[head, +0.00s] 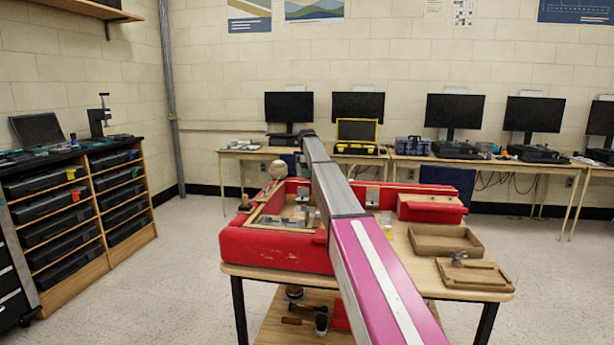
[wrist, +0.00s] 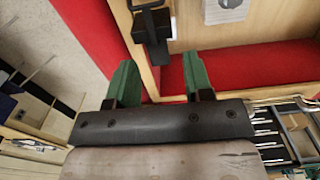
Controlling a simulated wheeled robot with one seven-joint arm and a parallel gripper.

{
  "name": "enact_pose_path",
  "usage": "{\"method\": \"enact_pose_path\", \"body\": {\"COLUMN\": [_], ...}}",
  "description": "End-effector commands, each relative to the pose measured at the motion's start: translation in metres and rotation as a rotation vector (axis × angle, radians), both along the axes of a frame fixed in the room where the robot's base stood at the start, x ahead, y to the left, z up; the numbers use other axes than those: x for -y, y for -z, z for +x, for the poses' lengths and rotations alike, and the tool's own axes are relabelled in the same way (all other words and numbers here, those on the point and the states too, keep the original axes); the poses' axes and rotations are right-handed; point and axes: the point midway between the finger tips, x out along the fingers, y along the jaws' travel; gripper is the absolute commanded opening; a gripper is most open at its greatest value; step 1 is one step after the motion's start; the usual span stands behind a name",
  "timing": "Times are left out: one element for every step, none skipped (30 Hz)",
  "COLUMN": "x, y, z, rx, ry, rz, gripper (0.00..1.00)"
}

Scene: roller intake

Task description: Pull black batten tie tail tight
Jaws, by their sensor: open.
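My gripper (wrist: 160,80) shows in the wrist view with its two green fingers apart and nothing between them. Just beyond the fingertips, at the top of that view, a black fitting (wrist: 152,32) with a strap-like bar sits against a pale wood panel. I cannot tell whether this is the batten tie or its tail. In the head view my arm reaches over the workbench (head: 470,285) and hides its middle. I cannot make out my gripper or the black tie there.
A red padded wall (head: 275,250) edges the bench's left side, and a red surface (wrist: 240,68) lies beyond my fingers. A brown tray (head: 445,252) and a wooden board with a clamp (head: 465,275) are on the right. Metal rods (wrist: 275,130) lie right of my gripper.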

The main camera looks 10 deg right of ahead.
Motion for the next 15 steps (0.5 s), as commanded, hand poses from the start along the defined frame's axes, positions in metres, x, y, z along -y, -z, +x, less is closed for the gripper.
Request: {"method": "enact_pose_path", "body": {"x": [0.0000, 0.0000, 0.0000, 0.0000, 0.0000, 0.0000, 0.0000, 0.0001, 0.0001, 0.0001, 0.0000, -0.0001, -0.0001, -0.0001, 0.0000], "y": [0.0044, 0.0060, 0.0075, 0.0082, 0.0084, 0.0085, 0.0084, 0.0083, 0.0082, 0.0082, 0.0081, 0.0081, 0.0081, 0.0081, 0.0080], "z": [-0.0003, -0.0002, 0.0000, 0.0000, 0.0001, 0.0001, 0.0001, 0.0002, 0.0002, 0.0002, 0.0002, 0.0001, 0.0001, 0.0001, 0.0001], "rx": [0.000, 0.000, 0.000, 0.000, 0.001, 0.001, 0.001, 0.001, 0.001, 0.001, 0.000, 0.000, 0.000, 0.000, 0.000], "ry": [0.000, 0.000, 0.000, 0.000, 0.000, 0.000, 0.000, 0.000, 0.000, 0.000, 0.000, 0.000, 0.000, 0.000, 0.000], "rz": [0.000, 0.000, 0.000, 0.000, 0.000, 0.000, 0.000, 0.000, 0.000, 0.000, 0.000, 0.000, 0.000, 0.000, 0.000], "gripper": [0.47, 0.47, 0.47, 0.47, 0.47, 0.47, 0.47, 0.47, 0.47, 0.47, 0.40, 0.27, 0.17, 0.08, 0.00]}}
